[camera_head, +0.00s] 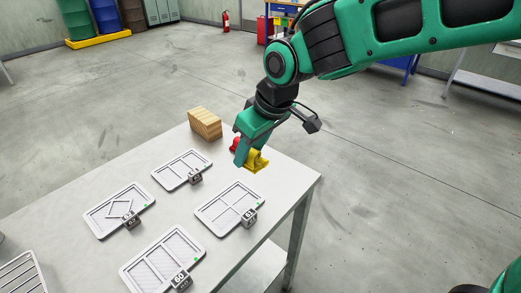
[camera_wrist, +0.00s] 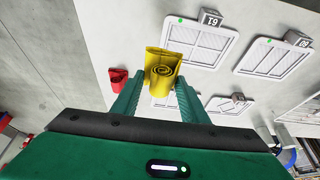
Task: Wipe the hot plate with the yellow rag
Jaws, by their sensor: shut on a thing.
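My gripper (camera_head: 245,158) is shut on the yellow rag (camera_head: 257,161), near the table's far right corner. In the wrist view the rag (camera_wrist: 163,68) is a rolled yellow bundle with a spiral end, between my fingertips (camera_wrist: 157,97). I cannot tell whether it touches the table. Several pale plates with small number displays lie on the table: right (camera_head: 221,201), back (camera_head: 174,165), left (camera_head: 106,206) and front (camera_head: 150,264). Each plate carries different raised lines. The rag is apart from the plates.
A red item (camera_head: 235,144) sits just beside the rag, partly hidden by my gripper; it also shows in the wrist view (camera_wrist: 117,78). A wooden block (camera_head: 205,123) stands at the table's back edge. The pale table (camera_head: 285,190) is bare right of the plates. A rack (camera_head: 20,275) shows lower left.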

